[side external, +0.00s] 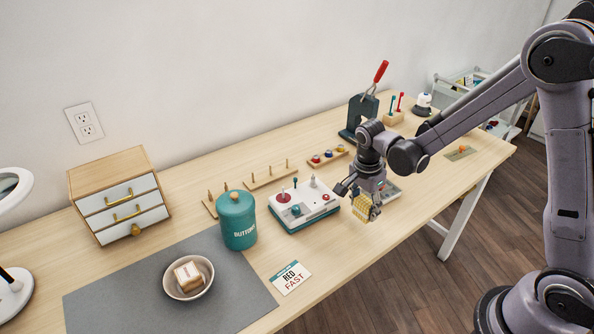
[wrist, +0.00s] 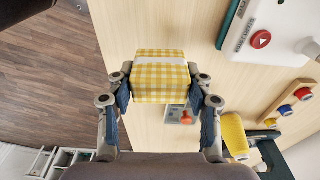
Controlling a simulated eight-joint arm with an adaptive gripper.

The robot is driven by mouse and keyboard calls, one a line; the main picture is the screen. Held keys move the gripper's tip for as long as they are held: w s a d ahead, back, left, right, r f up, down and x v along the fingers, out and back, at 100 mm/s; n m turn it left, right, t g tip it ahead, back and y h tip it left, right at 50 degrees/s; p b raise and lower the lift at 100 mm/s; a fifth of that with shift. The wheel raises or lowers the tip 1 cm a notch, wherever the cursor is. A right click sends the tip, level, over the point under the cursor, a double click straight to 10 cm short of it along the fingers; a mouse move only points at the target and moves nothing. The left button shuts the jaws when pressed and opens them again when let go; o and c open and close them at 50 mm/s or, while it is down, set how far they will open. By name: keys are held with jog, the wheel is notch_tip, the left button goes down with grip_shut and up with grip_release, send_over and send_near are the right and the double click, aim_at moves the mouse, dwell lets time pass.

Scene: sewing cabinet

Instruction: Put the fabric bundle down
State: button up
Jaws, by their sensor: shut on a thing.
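The fabric bundle (wrist: 160,78) is a yellow and white checked block with a pale band around it. My gripper (wrist: 160,92) is shut on it, with one finger on each side in the wrist view. In the side external view the bundle (side external: 363,207) hangs below my gripper (side external: 366,196), near the front edge of the table, to the right of the white and teal machine. I cannot tell how far its underside is above the table.
The white and teal machine (side external: 303,206) stands close by. A teal button canister (side external: 237,222), a grey mat (side external: 120,285) with a bowl (side external: 189,292), and a card (side external: 290,278) lie left. A dark press (side external: 361,113) stands behind. Bare tabletop (side external: 410,222) shows right of the bundle.

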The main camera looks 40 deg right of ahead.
aim_at(361, 217)
jog(key=shift+w+a+f, duration=0.1)
jog(key=shift+a+f, duration=0.05)
jog(key=shift+f, duration=2)
jog(key=o, duration=0.9)
jog(key=shift+f, duration=0.1)
